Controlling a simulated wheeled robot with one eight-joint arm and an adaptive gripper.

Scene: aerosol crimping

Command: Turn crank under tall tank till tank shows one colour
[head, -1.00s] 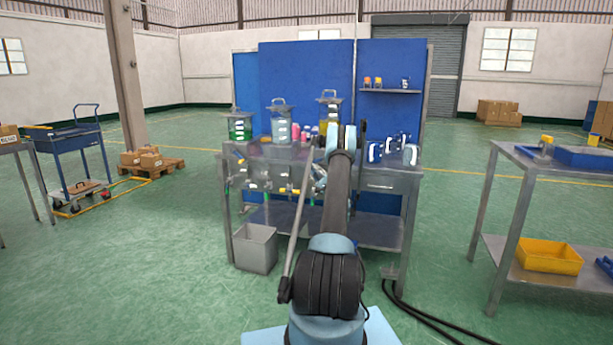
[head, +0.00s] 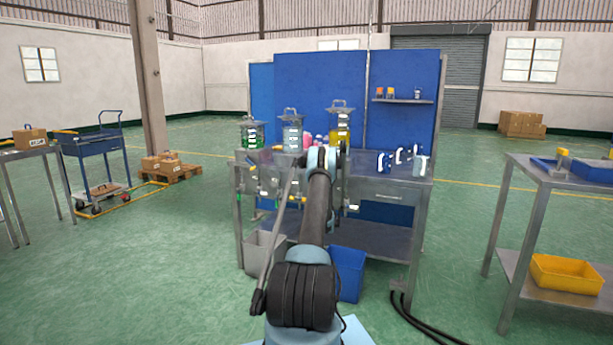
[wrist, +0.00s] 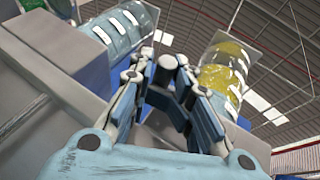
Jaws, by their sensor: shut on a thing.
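Three clear tanks stand on the steel bench in the head view: a green one (head: 252,134), a pale blue-grey one (head: 292,132) in the middle and a yellow one (head: 340,125) on the right. In the wrist view the yellow tank (wrist: 222,75) is mottled yellow and grey with white marks, and the pale blue tank (wrist: 122,28) is at upper left. My gripper (wrist: 168,64) is below and between these two, its fingertips close together and shut on the crank. The crank is mostly hidden by the fingers, and my arm hides it in the head view.
The steel bench (head: 390,192) has white-and-blue items at right. A grey bin (head: 264,253) and a blue bin (head: 347,272) stand on the floor below. A side table (head: 535,205) is at right. Cables (head: 420,315) lie on the floor.

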